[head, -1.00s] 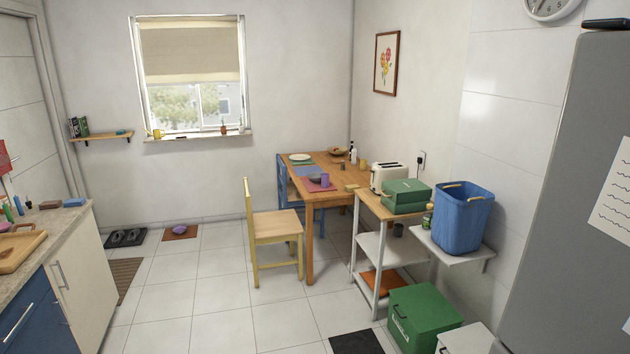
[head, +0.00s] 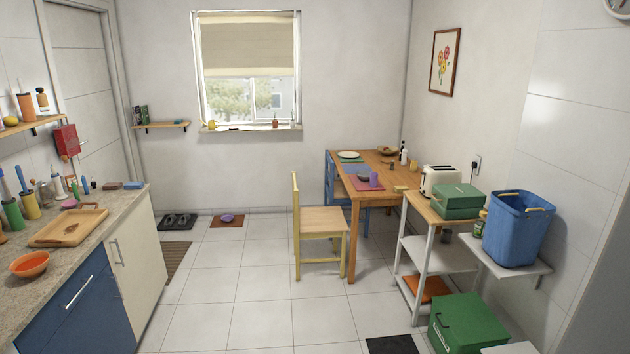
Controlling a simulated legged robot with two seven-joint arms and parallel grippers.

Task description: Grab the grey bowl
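A small grey bowl (head: 363,178) is on the wooden dining table (head: 400,186) across the room, in the head view. It sits by the pink placemat (head: 366,186), just left of a purple cup (head: 374,180). The bowl is far off and small, so its inside is hard to make out. Neither of my grippers shows in this view.
A yellow chair (head: 322,222) stands in front of the table's left side, and a blue chair (head: 333,185) is behind it. A shelf cart (head: 430,256) and a green box (head: 468,324) stand at right. A counter (head: 130,197) runs along the left. The tiled floor between is mostly clear.

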